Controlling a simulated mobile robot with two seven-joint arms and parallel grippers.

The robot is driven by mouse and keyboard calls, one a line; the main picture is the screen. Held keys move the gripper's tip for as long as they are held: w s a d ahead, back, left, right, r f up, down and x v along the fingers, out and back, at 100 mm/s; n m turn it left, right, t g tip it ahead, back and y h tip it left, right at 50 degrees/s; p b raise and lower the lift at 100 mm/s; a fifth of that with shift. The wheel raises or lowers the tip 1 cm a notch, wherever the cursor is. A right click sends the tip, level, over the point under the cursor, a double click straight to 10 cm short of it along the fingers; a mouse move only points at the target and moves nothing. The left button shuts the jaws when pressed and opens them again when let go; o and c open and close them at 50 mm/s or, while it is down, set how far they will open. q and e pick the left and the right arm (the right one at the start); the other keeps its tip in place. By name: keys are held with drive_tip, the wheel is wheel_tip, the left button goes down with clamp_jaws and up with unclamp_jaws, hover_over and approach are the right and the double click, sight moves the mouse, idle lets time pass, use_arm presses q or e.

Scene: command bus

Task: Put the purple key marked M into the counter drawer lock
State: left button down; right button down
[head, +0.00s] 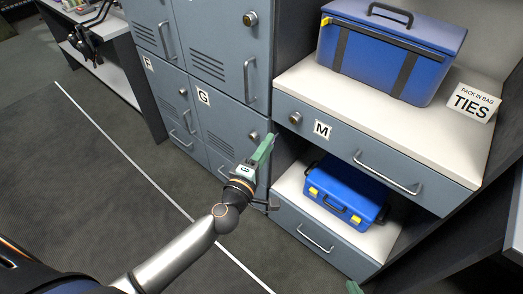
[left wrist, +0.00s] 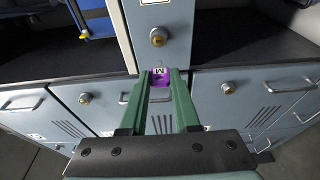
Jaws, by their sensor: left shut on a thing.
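The counter drawer (head: 370,158) has a grey front with a white M label and a pull handle. Its round lock (head: 295,118) is at the left end of that front. My left gripper (head: 266,142) is just left of and below this lock in the head view. In the left wrist view my left gripper (left wrist: 160,80) is shut on the purple key (left wrist: 160,79), whose white tag shows an M. A brass-coloured lock (left wrist: 158,37) lies beyond the key, apart from it. Only a green tip of my right gripper (head: 354,287) shows at the bottom edge.
A large blue case (head: 385,60) and a TIES sign (head: 473,102) stand on the counter top. A smaller blue case (head: 345,190) sits on the shelf below the drawer. Grey lockers (head: 215,75) with their own locks stand at the left. The floor at left is open.

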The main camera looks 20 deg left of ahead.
use_arm(q)
drive_tip(key=w, duration=0.1)
drive_tip(key=w+d, duration=0.1)
drive_tip(key=w, duration=0.2)
drive_tip(key=shift+w+d, duration=0.4)
idle(0.4)
drive_tip(key=shift+w+d, duration=0.1)
drive_tip(key=shift+w, duration=0.2)
idle(0.4)
drive_tip(key=shift+p, duration=0.3)
drive_tip(key=shift+w, duration=0.2)
idle(0.5)
drive_tip(key=shift+w+d, duration=0.2)
drive_tip(key=shift+w, duration=0.15)
